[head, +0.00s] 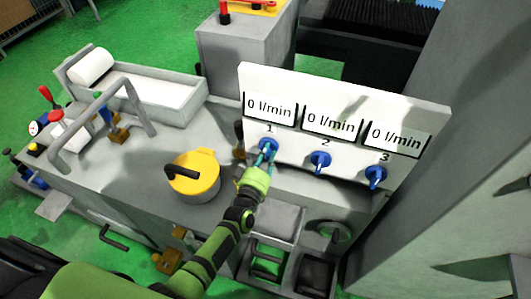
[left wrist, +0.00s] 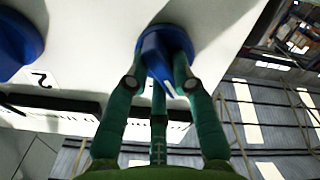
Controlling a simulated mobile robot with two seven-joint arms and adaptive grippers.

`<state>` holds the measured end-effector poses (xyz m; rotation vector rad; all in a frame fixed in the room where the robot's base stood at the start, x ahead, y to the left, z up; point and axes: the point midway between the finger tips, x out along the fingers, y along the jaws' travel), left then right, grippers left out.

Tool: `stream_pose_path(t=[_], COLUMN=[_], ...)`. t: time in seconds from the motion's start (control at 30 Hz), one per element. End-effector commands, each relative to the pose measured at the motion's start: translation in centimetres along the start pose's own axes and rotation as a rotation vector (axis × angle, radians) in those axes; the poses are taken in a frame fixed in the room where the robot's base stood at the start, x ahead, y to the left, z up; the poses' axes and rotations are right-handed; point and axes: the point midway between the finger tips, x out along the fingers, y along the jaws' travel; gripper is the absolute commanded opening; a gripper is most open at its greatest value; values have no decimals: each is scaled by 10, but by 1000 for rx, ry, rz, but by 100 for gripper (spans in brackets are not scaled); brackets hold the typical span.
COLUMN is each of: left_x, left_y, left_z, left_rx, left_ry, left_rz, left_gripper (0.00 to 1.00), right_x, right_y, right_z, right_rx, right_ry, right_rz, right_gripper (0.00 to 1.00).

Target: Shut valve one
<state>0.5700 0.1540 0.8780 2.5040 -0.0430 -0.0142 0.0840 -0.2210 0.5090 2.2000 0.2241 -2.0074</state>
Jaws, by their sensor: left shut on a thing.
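Valve one (head: 268,145) is a blue knob below the number 1 on the white panel (head: 345,88). My left gripper (head: 264,160) is at this knob, with its green fingers around it. In the left wrist view the fingers (left wrist: 160,80) are closed on the blue knob of valve one (left wrist: 163,48) from both sides. The display (head: 270,107) above valve one reads 0 l/min. Valve two (head: 320,160) and valve three (head: 376,175) are similar blue knobs to the right, and their displays also read 0 l/min. My right gripper is not in view.
A yellow lidded pot (head: 194,176) stands on the grey machine top left of my arm. A bent grey handle (head: 105,115) and a white tray (head: 150,92) are further left. A tall grey column rises at the right.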

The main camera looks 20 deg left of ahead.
Motion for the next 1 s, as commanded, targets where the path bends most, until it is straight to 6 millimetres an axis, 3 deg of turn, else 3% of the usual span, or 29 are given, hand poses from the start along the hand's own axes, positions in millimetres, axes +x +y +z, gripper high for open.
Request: stream_pose_path(t=[0.5,1.0], left_x=[0,0], left_y=[0,-1], left_z=[2,3], left_rx=[449,643], left_ry=[0,0], left_rz=[-1,0], left_gripper=[0,0], right_x=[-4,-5], right_y=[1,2], right_z=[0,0], right_rx=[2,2], right_ry=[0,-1], right_rz=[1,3], right_gripper=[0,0])
